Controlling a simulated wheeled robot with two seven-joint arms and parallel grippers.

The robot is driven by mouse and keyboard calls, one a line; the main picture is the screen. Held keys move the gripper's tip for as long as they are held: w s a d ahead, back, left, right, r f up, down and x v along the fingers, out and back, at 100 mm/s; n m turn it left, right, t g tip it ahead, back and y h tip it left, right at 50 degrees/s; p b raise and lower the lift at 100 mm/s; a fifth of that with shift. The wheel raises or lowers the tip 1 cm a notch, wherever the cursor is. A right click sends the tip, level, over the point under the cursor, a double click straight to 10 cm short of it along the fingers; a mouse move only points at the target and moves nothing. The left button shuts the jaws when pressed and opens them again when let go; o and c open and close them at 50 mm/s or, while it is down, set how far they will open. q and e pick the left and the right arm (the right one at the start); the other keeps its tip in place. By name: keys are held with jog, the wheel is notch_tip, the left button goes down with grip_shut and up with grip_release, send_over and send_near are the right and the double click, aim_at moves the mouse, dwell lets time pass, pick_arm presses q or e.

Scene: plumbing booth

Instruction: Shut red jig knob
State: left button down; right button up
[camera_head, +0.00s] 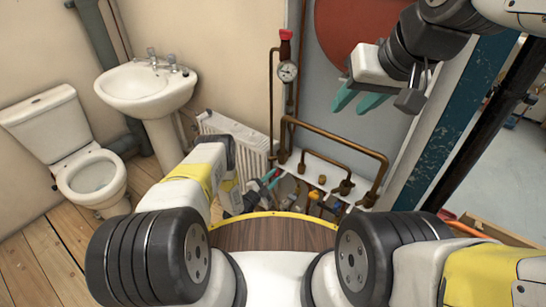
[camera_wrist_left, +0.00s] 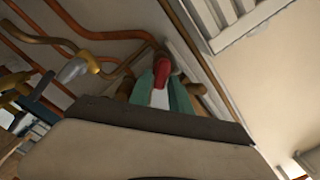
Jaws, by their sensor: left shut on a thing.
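The red knob (camera_wrist_left: 163,62) shows in the left wrist view between the green fingertips, beside copper pipes of the jig. My left gripper (camera_wrist_left: 163,90) is shut on it. In the head view my left gripper (camera_head: 266,184) reaches low into the pipework, left of the white pipe board (camera_head: 318,170); the knob is small and mostly covered there. My right gripper (camera_head: 359,99) is raised at the upper right in front of the grey panel, its green fingers apart and empty.
A second red handle (camera_head: 285,47) tops a vertical pipe above a gauge (camera_head: 287,71). Copper pipes (camera_head: 345,147) loop over the board. A radiator (camera_head: 237,139), a sink (camera_head: 146,88) and a toilet (camera_head: 90,175) stand left. A blue post (camera_head: 455,110) stands right.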

pick_arm(q)
jog(key=shift+s+f+m, duration=0.1)
jog(key=shift+f+m, duration=0.1)
jog(key=shift+m, duration=1.65)
jog(key=shift+f+m, duration=0.2)
jog(key=shift+m, duration=1.65)
jog(key=c, duration=1.4)
grip_release()
jog(key=v, duration=0.7)
jog(key=shift+s+a, duration=0.2)
jog(key=shift+s, duration=0.1)
